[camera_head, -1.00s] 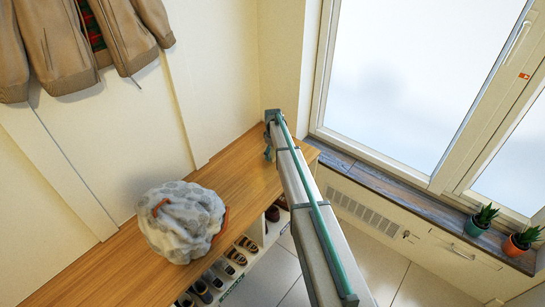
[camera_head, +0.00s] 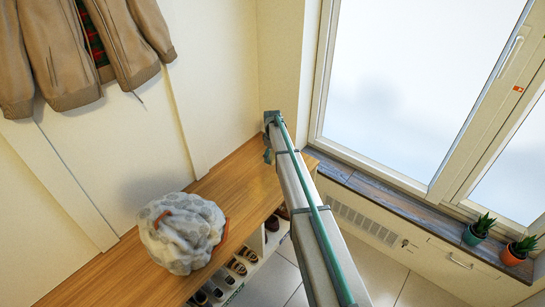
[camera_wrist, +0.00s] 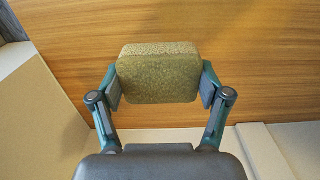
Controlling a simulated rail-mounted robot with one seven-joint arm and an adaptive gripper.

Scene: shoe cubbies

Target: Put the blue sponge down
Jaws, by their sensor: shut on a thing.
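In the wrist view, an olive-yellow sponge-like block (camera_wrist: 157,84) with a speckled top face sits between the two fingers of my gripper (camera_wrist: 160,92). The pads press on its left and right sides. No blue shows on it. Behind it is the wooden bench top (camera_wrist: 240,60); I cannot tell whether the block touches it. In the head view, my arm reaches the far end of the bench top (camera_head: 232,185), near the corner. The block is hidden there, and only a bit of the gripper may show at the arm's tip.
A grey-white patterned bag (camera_head: 182,232) with orange-red trim stands on the bench at left. Shoes (camera_head: 236,266) fill cubbies below. A brown jacket (camera_head: 75,50) hangs above. Two potted plants (camera_head: 478,229) stand on the window sill at right. Bench between bag and arm is clear.

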